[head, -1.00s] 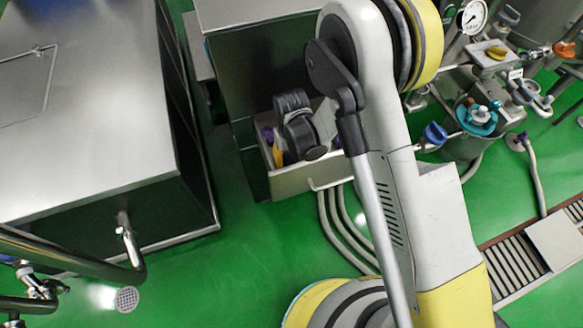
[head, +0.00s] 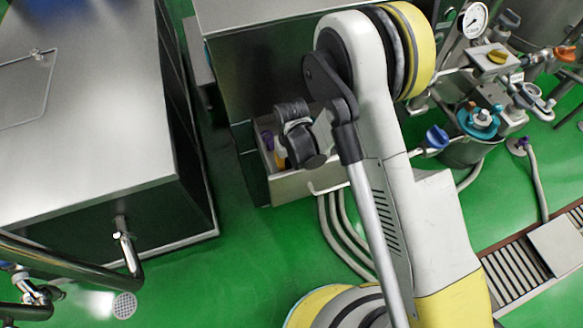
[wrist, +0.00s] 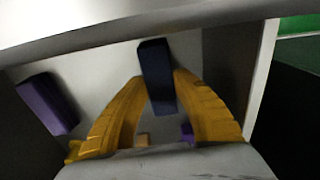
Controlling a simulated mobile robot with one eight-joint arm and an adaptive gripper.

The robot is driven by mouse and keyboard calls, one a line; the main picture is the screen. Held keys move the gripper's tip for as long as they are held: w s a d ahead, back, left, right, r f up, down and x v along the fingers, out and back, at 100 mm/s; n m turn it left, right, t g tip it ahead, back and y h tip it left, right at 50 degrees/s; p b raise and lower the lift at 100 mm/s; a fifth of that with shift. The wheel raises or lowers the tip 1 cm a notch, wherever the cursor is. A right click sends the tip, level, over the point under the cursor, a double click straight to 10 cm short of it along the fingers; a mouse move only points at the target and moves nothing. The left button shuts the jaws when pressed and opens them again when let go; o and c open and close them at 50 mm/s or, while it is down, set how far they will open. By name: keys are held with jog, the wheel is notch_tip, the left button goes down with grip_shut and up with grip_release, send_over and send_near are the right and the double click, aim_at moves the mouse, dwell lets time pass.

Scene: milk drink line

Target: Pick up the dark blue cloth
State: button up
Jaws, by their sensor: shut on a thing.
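The dark blue cloth (wrist: 155,66) shows in the wrist view as a narrow, folded-looking dark blue block inside an open drawer (head: 305,188). My gripper (wrist: 160,84) has two curved yellow fingers, shut on the cloth from its left and right sides. The cloth's upper end sticks out past the fingertips. I cannot tell whether it touches the drawer floor. In the head view my wrist is over the drawer and hides the cloth; a bit of yellow finger shows beneath it.
A purple block (wrist: 48,104) lies in the drawer left of my fingers. Small purple and tan things show near the finger bases. Drawer walls are close around my gripper. A steel cabinet (head: 85,100) stands left, with green floor between. Pipes and valves (head: 480,120) stand right.

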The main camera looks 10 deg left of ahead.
notch_tip(320, 180, up, 18)
jog(key=p, duration=0.6)
jog(key=shift+p, duration=0.4)
jog(key=shift+o, duration=0.6)
jog(key=shift+f, duration=0.1)
grip_shut()
